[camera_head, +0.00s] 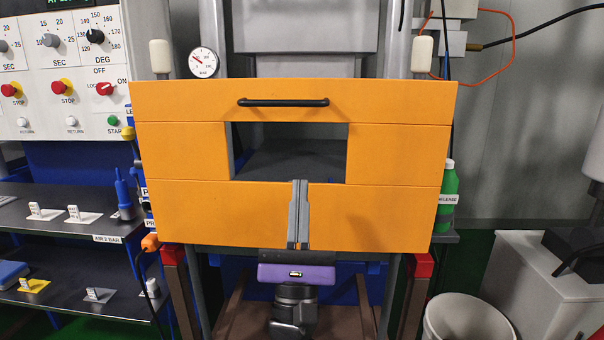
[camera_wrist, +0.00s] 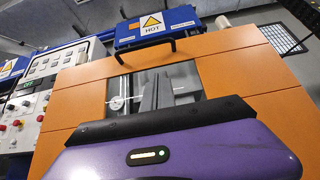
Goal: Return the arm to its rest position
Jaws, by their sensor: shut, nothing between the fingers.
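My gripper (camera_head: 298,214) points up in front of the lower middle of an orange guard panel (camera_head: 390,212) in the head view. Its two grey fingers are together with nothing between them, and its purple body (camera_head: 297,273) is below the panel's bottom edge. In the wrist view the fingers (camera_wrist: 156,90) stand before the panel's window, and the purple housing fills the bottom. Whether the fingers touch the panel I cannot tell. The panel has a black handle (camera_head: 283,102) above a rectangular opening (camera_head: 289,160). The panel hides much of the machine behind it.
A control panel (camera_head: 65,75) with knobs and red buttons stands at the left, above dark shelves (camera_head: 75,280) with small items. A green bottle (camera_head: 448,195) is at the panel's right edge. A white bin (camera_head: 465,318) and a white cabinet (camera_head: 530,285) stand at the lower right.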

